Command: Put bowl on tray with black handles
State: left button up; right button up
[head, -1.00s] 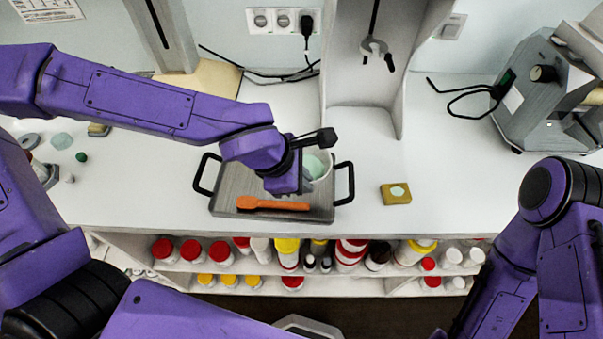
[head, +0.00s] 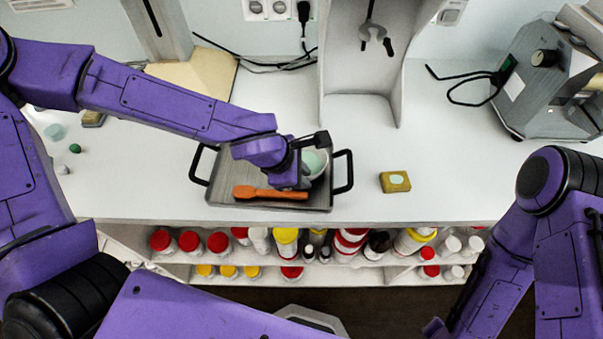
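The tray with black handles (head: 222,196) lies on the white counter. The bowl (head: 318,164), white outside and pale green inside, is at the right part of the tray, partly hidden by my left gripper. I cannot tell whether it rests on the tray floor. My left gripper (head: 292,183) is over the tray, right beside the bowl; its fingers are hidden behind its own body. An orange spatula-like tool (head: 270,193) lies along the tray's front. My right arm is at the lower right, and its gripper does not show clearly.
A yellow block with a pale top (head: 395,182) sits right of the tray. A grey machine (head: 550,90) stands at the back right. Small items, including a green one (head: 75,148), lie at the left. Shelves below hold several bottles (head: 285,240). Counter between tray and machine is mostly clear.

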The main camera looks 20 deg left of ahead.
pick_arm(q)
jog(key=p+v, duration=0.2)
jog(key=v, duration=1)
jog(key=shift+r, duration=0.2)
